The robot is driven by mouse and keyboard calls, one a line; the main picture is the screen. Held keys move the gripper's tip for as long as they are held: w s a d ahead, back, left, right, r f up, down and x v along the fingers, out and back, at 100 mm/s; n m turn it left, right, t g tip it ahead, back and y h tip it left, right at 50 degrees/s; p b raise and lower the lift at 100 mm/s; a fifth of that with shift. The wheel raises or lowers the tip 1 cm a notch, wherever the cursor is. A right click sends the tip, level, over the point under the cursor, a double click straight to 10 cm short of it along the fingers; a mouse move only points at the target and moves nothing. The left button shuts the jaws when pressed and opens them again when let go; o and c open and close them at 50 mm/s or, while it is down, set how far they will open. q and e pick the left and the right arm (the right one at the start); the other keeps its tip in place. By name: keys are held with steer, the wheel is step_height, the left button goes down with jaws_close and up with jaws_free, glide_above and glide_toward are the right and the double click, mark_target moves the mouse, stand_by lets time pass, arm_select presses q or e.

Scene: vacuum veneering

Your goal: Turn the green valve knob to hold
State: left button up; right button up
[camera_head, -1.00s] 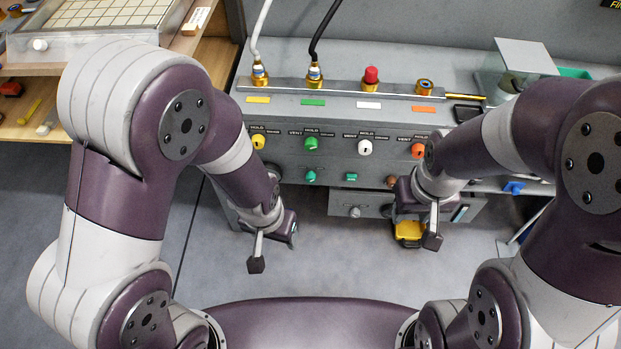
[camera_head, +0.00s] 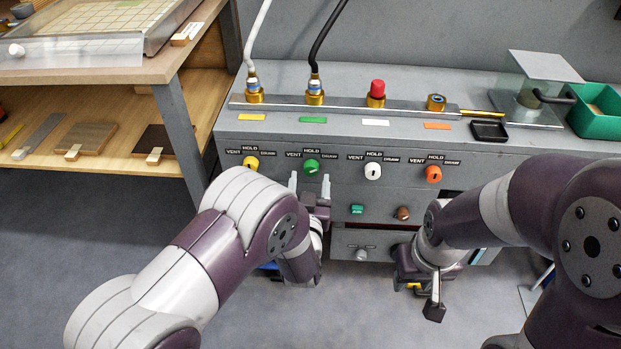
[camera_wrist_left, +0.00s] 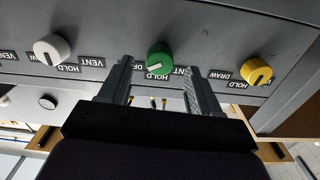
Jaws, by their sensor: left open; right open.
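The green valve knob (camera_head: 311,167) is on the front panel of the grey cabinet, below a green label, with VENT, HOLD and DRAW printed around it. My left gripper (camera_head: 310,185) is open just below the knob in the head view. In the left wrist view its two fingers (camera_wrist_left: 158,75) point at the knob, one toward each side, apart from it. My right gripper (camera_head: 432,300) is open and empty, low in front of the cabinet.
A yellow knob (camera_head: 250,163) is left of the green one; a white knob (camera_head: 373,171) and an orange knob (camera_head: 433,174) are to its right. A green button (camera_head: 357,209) and a brown knob (camera_head: 403,213) sit lower. A wooden bench (camera_head: 190,60) stands at left.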

mark_target(311, 172)
arm_select(q)
steer(key=w, duration=0.3)
steer(key=shift+w+d, duration=0.1)
steer(key=shift+c, duration=0.3)
steer(key=c, duration=1)
steer(key=shift+n+b, duration=0.35)
steer(key=shift+n, duration=0.05)
steer(key=n+b, duration=0.1)
steer(key=n, duration=0.4)
steer(key=shift+f+n, duration=0.1)
steer(key=shift+n, duration=0.3)
steer(key=n+b, duration=0.2)
steer(key=n, duration=0.3)
